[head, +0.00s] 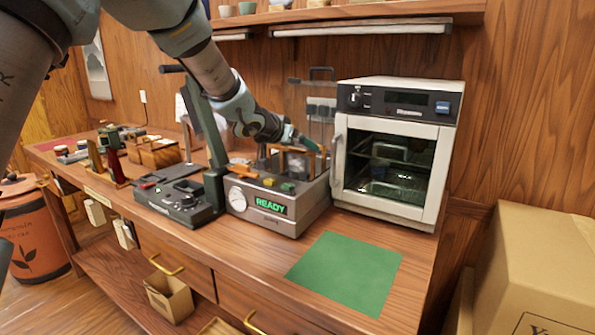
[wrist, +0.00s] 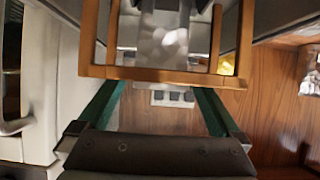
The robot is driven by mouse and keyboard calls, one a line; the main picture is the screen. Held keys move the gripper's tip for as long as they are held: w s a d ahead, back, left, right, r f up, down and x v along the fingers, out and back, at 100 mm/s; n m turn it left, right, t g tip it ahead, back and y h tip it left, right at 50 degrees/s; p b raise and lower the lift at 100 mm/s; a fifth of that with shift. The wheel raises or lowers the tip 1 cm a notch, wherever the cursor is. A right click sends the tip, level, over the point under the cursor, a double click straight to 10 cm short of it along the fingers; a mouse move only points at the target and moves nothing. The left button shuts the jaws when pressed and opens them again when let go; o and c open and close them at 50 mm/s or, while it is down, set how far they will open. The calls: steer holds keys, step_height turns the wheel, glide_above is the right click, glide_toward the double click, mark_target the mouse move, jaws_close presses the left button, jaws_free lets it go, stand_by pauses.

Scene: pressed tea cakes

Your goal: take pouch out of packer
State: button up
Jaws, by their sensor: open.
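The packer (head: 262,203) is a grey box machine on the counter with a dial and a green READY display. A wooden frame (head: 281,160) stands on its top; the frame's bar (wrist: 165,75) also crosses the wrist view. A shiny silver shape (wrist: 165,40) behind the bar may be the pouch, but I cannot tell for sure. My gripper (head: 310,145) is over the packer's top, close to the frame. In the wrist view its green fingers (wrist: 160,92) are spread, with the bar just beyond the tips and nothing held. My arm and the frame partly hide the packer's top.
A white oven (head: 385,225) with a glass door stands close on the packer's right. A black device (head: 180,200) is on its left. A green mat (head: 345,272) lies bare in front of the oven. A cardboard box (head: 540,265) stands at the right. A shelf (head: 350,12) runs above.

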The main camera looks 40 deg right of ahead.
steer(key=shift+c, duration=0.2)
jaws_close()
stand_by(0.5)
